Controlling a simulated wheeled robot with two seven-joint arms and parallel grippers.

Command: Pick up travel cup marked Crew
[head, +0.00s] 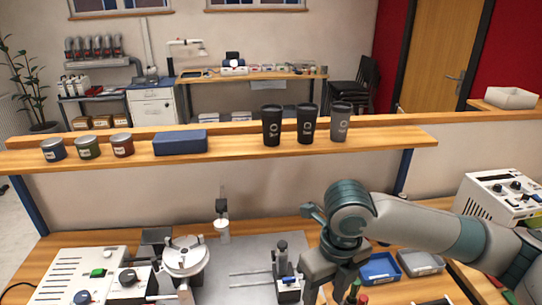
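Three lidded travel cups stand upright in a row on the wooden shelf: a black left cup (271,126), a black middle cup (306,123) and a dark grey right cup (340,122). Each has a round mark and a small word on its front, too small to read, so I cannot tell which says Crew. My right gripper (328,290) points down over the workbench, below and in front of the cups and apart from them. Its fingers look spread with nothing seen between them; the tips are near the bottom edge. My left gripper is not in view.
The shelf (225,145) also holds a blue box (180,142) and three small tins (88,146) at left. Below on the bench stand a marking machine (185,257), a blue tray (379,268) and a grey tray (420,262). A white control box (497,195) stands at right.

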